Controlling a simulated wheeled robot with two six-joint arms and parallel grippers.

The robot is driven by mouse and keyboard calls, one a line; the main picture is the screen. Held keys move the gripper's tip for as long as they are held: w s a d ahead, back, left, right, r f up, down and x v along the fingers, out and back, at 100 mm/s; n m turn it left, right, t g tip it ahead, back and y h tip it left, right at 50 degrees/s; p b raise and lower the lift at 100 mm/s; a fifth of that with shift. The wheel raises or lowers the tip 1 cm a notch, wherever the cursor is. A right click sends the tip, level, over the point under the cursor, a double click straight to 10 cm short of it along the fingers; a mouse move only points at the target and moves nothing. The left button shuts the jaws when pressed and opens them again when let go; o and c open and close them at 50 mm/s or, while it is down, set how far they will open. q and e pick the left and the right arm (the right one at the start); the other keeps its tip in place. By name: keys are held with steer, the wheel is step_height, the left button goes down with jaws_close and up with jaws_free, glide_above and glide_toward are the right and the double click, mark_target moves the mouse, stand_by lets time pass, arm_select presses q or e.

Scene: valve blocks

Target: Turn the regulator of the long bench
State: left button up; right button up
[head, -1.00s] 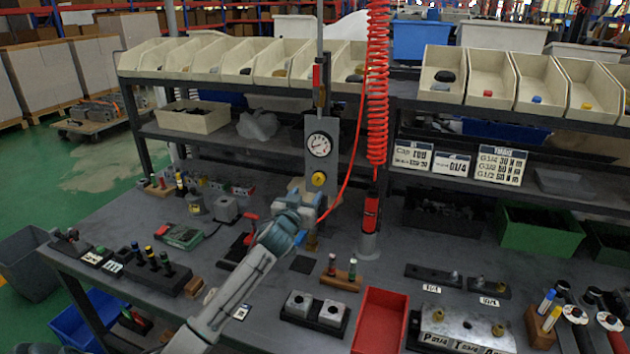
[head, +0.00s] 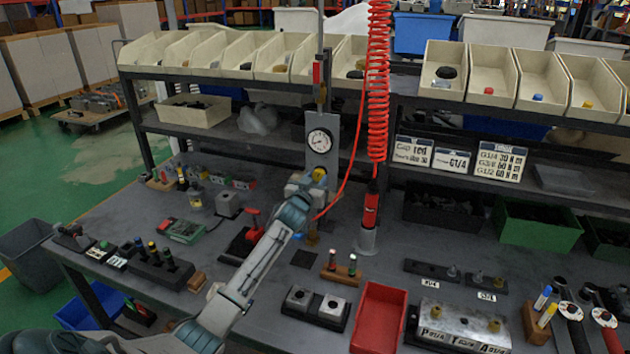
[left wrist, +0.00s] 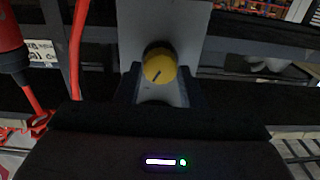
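The regulator is a round yellow knob (head: 320,175) on a grey upright panel (head: 323,133), below a white dial gauge (head: 319,141). In the left wrist view the knob (left wrist: 160,67) shows a dark pointer mark and sits ahead, near the middle. My left gripper (head: 314,180) is at the panel by the knob. In the left wrist view its dark fingers (left wrist: 160,82) stand apart, one on each side of the knob, with gaps showing. I cannot tell how deep the knob sits between the fingertips. My right gripper is not in view.
A red coiled hose (head: 378,80) hangs right of the panel, and a thin red hose (head: 347,165) runs close by my gripper. A red tray (head: 379,318), a valve block (head: 462,322) and small fittings stand on the bench. Bins (head: 280,58) line the shelf above.

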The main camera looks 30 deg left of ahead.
arm_select(q)
steer(key=c, duration=0.5)
steer(key=shift+o, duration=0.2)
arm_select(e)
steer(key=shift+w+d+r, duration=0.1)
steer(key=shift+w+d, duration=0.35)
